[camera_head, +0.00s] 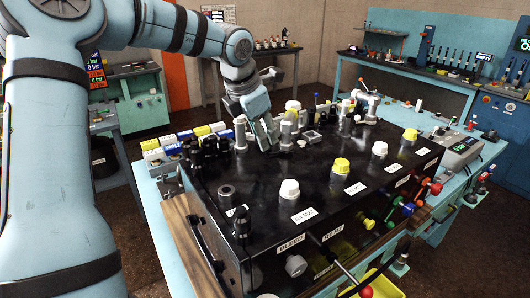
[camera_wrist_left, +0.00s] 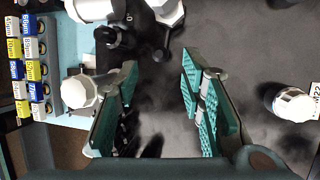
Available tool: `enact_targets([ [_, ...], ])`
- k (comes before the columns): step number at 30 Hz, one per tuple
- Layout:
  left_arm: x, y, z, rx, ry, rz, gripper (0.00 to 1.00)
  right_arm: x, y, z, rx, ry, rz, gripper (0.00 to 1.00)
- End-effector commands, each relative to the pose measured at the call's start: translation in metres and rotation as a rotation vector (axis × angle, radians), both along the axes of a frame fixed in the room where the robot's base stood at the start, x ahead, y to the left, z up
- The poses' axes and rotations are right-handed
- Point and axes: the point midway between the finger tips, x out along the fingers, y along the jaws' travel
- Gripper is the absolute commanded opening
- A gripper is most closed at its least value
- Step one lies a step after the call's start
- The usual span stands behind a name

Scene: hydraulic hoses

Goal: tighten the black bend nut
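My left gripper (camera_head: 268,138) is over the black top of the hose box (camera_head: 330,180), among grey and white fittings. In the left wrist view its two padded fingers (camera_wrist_left: 160,90) stand apart with only the dark top between them. A dark fitting (camera_wrist_left: 114,36) joined to a pale bent pipe lies beyond the fingertips there. I cannot tell whether it carries the black bend nut. Black fittings (camera_head: 205,152) stand left of the gripper in the head view, and another black fitting (camera_head: 240,222) stands at the near left. My right gripper is not in view.
White caps (camera_head: 289,189) and yellow caps (camera_head: 341,166) stand on the box top to the right. A row of yellow, white and blue labelled blocks (camera_head: 170,146) runs along the left back. Valves and handles (camera_head: 405,207) stick out from the box front.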

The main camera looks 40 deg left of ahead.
Motion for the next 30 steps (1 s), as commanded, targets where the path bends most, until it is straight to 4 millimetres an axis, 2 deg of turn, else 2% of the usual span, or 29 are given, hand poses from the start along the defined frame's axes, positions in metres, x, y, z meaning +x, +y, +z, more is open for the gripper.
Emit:
enact_targets([
  [1, 0.005, 0.001, -0.015, 0.0, 0.003, 0.0, 0.36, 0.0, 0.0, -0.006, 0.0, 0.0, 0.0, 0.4],
  [6, 0.016, 0.003, -0.037, -0.001, 0.002, 0.001, 0.36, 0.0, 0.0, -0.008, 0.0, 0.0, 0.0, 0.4],
  [15, 0.019, 0.004, -0.04, -0.001, 0.0, 0.002, 0.36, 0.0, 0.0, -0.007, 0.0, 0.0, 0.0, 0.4],
  [22, 0.019, 0.003, -0.04, -0.001, 0.0, 0.002, 0.0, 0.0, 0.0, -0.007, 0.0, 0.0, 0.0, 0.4],
  [30, 0.02, 0.007, -0.038, -0.002, 0.0, -0.066, 0.0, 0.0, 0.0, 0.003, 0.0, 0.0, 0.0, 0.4],
])
